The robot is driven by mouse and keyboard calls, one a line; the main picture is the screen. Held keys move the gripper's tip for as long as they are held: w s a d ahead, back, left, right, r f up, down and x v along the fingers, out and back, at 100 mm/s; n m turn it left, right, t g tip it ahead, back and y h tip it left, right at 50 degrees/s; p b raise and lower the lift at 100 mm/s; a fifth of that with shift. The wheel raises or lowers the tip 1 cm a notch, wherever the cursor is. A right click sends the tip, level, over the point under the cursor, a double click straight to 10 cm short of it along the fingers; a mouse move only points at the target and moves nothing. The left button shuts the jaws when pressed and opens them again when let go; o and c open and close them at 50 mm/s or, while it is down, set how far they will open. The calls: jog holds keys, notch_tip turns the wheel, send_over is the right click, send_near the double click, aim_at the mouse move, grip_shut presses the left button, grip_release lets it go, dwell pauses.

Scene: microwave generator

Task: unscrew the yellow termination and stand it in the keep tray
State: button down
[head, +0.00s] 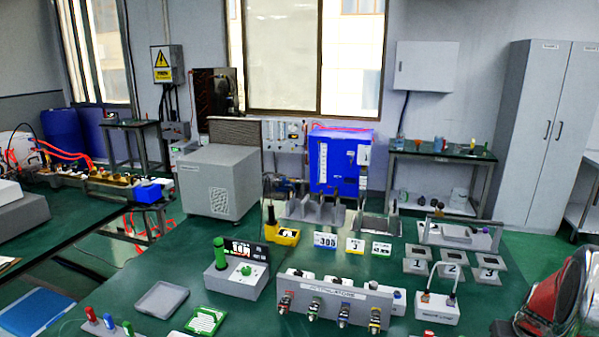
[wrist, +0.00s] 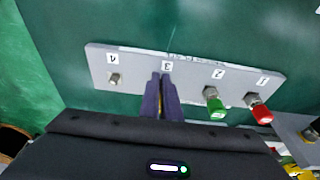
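In the wrist view a grey strip (wrist: 135,59) carries numbered ports, its labels upside down. My gripper (wrist: 166,80) is over port 3, its dark fingers close together. A sliver of yellow shows between them, the yellow termination (wrist: 161,108), mostly hidden by the fingers. I cannot tell if it is still on its port. A green termination (wrist: 215,106) is on port 2 and a red one (wrist: 260,111) on port 1. Port 4 is a bare metal connector (wrist: 114,79). In the head view my gripper does not show. A shallow grey tray (head: 161,300) there looks empty; I see no label on it.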

jog(key=shift+d+r, duration=0.15)
jog(key=shift+s, duration=0.25)
jog(key=v, duration=0.3)
jog(key=w+v, duration=0.1)
jog(key=v, duration=0.1)
jog(key=shift+r, duration=0.45)
dwell(0.4)
jog(key=shift+w+a+r, duration=0.25)
jog(key=shift+a+r, duration=0.05)
jog(key=shift+r, duration=0.15)
